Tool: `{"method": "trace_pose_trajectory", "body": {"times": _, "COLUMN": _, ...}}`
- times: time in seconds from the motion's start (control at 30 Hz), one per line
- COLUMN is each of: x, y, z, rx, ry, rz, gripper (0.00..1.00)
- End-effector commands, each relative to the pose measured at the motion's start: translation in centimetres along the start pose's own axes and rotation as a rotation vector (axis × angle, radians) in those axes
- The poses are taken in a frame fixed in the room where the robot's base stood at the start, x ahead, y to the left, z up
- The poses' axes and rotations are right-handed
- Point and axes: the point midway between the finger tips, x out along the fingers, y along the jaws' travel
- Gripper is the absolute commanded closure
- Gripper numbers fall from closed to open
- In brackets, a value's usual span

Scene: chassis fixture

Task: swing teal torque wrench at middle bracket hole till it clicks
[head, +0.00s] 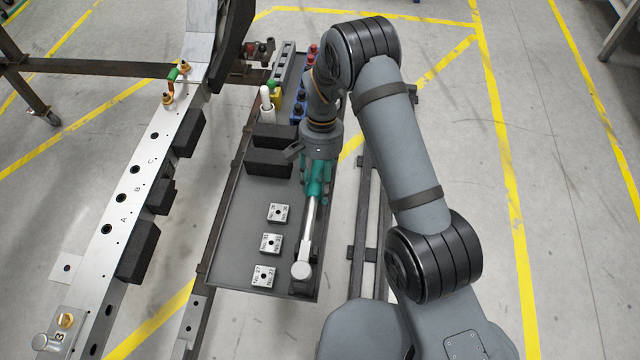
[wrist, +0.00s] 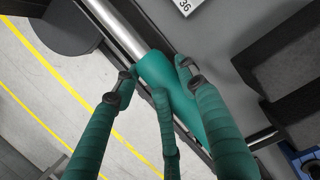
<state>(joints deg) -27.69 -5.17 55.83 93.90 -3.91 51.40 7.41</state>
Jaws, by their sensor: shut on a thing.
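The teal torque wrench shows its bright metal shaft (head: 309,228) and round head over the right side of the grey tray (head: 232,235); its teal handle (wrist: 165,85) shows in the wrist view. My gripper (head: 318,178), with teal-wrapped fingers (wrist: 156,80), is shut around the handle. Whether the wrench touches the tray or hangs just above it, I cannot tell. The silver bracket rail (head: 92,252) at left has holes lettered A, B and C. The middle hole (head: 121,198), by B, is empty and far from the wrench.
Small numbered plates (head: 272,243) lie in the tray, with black blocks (head: 269,163) behind them. Coloured pieces (head: 299,108) stand at the tray's far end. Black blocks (head: 138,252) line the rail's right side. Clear floor lies right of my arm.

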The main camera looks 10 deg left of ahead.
Motion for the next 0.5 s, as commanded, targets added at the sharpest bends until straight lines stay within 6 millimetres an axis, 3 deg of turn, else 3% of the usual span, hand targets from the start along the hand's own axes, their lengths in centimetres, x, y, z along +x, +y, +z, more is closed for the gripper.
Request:
{"method": "trace_pose_trajectory", "body": {"times": 0.03, "x": -0.32, "y": -0.96, "z": -0.56, "rx": -0.003, "ry": 0.023, "rz": -0.016, "gripper": 1.00}}
{"method": "trace_pose_trajectory", "body": {"times": 0.5, "x": -1.07, "y": -1.01, "z": -0.45, "rx": -0.001, "ry": 0.024, "rz": -0.018, "gripper": 1.00}}
